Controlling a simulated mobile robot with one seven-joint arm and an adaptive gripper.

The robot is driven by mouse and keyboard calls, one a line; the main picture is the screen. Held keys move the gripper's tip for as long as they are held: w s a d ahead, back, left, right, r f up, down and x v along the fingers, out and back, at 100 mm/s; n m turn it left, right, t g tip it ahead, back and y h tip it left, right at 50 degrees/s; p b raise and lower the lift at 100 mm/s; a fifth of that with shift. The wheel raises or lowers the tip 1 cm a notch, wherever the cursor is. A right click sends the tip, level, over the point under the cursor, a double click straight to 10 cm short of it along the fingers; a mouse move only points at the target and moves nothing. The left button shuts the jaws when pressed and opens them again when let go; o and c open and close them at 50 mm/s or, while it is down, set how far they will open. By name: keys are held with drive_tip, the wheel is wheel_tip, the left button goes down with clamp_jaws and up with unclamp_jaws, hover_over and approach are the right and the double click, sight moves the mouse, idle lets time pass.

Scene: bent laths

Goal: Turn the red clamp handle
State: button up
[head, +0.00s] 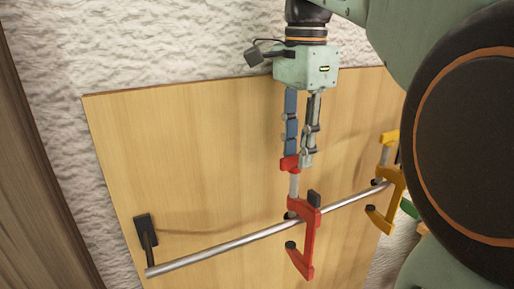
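The red clamp (306,236) hangs on a slanted metal rail (240,241) in the head view, its C-shaped frame pointing down. Its red handle (289,164) is at the top, on a short pale spindle above the rail. My gripper (300,158) points down from above, with its fingertips right at the handle. A narrow gap shows between the bluish left finger and the grey right finger. I cannot tell whether the fingers press on the handle or are only beside it.
A yellow clamp (386,190) sits on the rail to the right, partly near my arm. A dark bracket (146,232) holds the rail's left end to the wooden board (180,140). A rough pale wall (150,45) is behind. The rail left of the red clamp is clear.

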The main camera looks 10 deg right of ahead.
sight(297, 158)
wheel_tip(297, 158, up, 6)
drive_tip(key=shift+r, duration=0.3)
idle(0.5)
